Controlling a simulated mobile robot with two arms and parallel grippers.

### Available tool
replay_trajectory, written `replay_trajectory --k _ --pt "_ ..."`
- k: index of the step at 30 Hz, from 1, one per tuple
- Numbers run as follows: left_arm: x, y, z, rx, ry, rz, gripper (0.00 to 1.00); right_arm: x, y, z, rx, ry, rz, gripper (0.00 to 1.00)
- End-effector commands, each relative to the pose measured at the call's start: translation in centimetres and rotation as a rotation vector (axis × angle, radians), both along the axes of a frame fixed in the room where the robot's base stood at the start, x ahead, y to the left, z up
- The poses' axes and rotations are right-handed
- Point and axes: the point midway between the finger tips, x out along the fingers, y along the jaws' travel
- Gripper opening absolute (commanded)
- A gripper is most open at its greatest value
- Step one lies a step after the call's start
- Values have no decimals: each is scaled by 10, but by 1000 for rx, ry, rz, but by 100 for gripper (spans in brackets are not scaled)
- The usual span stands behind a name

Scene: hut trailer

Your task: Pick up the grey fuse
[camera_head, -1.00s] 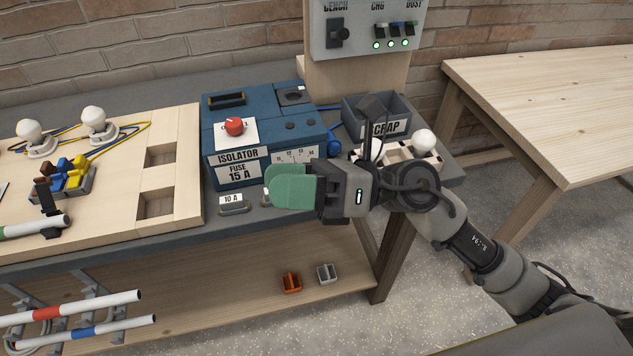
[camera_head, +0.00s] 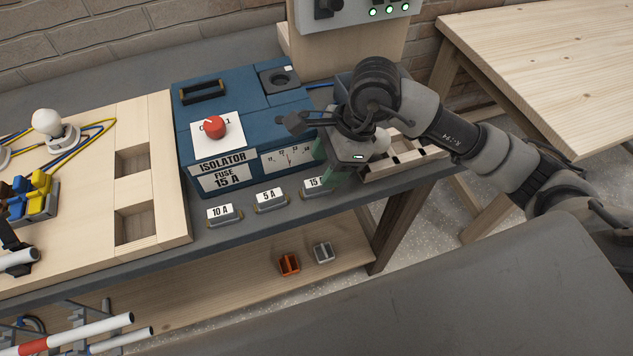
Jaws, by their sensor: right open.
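A small grey piece (camera_head: 323,252), which may be the grey fuse, sits on the lower shelf beside an orange one (camera_head: 289,264). On the bench's front strip stand small greyish holders labelled 10 A (camera_head: 224,214), 5 A (camera_head: 271,198) and 15 A (camera_head: 317,187). My right gripper (camera_head: 329,172) is open, with green fingers pointing down beside the 15 A holder. Its wrist covers much of the fingers, and I cannot tell whether they touch that holder. My left gripper is not in view.
The blue isolator box (camera_head: 240,160) with a red knob (camera_head: 215,127) stands just behind the labelled holders. A wooden tray (camera_head: 415,158) is right of my gripper. A wooden board (camera_head: 85,190) with recesses fills the left of the bench. A wooden table (camera_head: 540,70) is at right.

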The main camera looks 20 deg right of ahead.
Motion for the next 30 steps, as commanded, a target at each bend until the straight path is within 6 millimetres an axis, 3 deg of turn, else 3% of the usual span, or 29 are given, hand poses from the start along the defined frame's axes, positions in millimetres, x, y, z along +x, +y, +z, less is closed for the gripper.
replay_trajectory --k 4,12,21,30 --pt "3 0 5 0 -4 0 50 -3 5 -9 2 3 1 53" --pt "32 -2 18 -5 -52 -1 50 -7 21 -44 3 2 1 53" --pt "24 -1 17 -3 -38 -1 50 -7 22 -51 1 0 0 53" --pt "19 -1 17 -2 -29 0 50 -7 22 -50 2 0 0 12"
